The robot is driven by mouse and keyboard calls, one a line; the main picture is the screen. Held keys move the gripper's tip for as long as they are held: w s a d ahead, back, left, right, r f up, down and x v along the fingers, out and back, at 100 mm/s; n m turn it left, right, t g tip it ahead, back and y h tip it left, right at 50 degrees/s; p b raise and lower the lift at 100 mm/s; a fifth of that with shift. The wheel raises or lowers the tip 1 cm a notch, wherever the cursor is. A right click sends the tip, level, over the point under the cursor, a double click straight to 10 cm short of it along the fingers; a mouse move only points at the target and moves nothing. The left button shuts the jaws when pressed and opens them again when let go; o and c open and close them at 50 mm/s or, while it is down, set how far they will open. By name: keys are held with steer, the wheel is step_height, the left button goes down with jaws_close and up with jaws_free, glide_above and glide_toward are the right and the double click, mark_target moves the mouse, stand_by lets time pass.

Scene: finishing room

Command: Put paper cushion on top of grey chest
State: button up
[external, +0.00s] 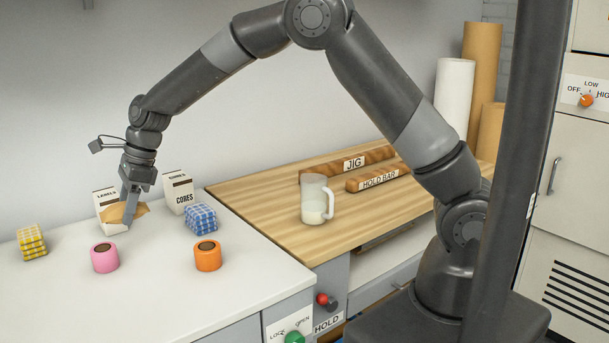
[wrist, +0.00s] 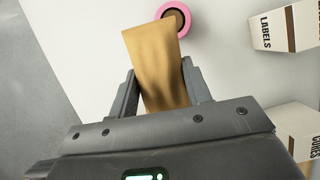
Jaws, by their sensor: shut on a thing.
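My gripper (external: 130,208) is low over the left part of the white worktop, by the LABELS box. It is shut on the brown paper cushion (external: 116,214). In the wrist view the paper cushion (wrist: 155,65) sits between the two fingers (wrist: 160,90) and sticks out beyond them, towards the pink roll. I cannot tell whether the cushion touches the worktop. The white worktop (external: 150,295) stands on a grey-fronted unit (external: 245,332); I cannot tell whether this is the grey chest. No separate grey chest is clear.
The LABELS box (external: 103,198) and CORES box (external: 178,190) stand close to my gripper. A pink roll (external: 105,258), orange roll (external: 208,257), blue checked stack (external: 201,220) and yellow checked stack (external: 32,243) surround it. A mug (external: 315,200) stands on the wooden top. The worktop's front is clear.

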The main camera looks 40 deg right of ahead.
steer(key=s+a+n, duration=0.1)
steer(key=s+a, duration=0.3)
glide_above(75, 307)
steer(key=d, duration=0.1)
step_height(75, 307, down, 7)
steer(key=shift+d+f, duration=0.15)
steer(key=shift+f, duration=2.05)
steer(key=shift+f, duration=0.15)
steer(key=o, duration=1)
steer(key=shift+c, duration=0.2)
steer(key=v, duration=1.2)
steer(key=shift+w, duration=0.15)
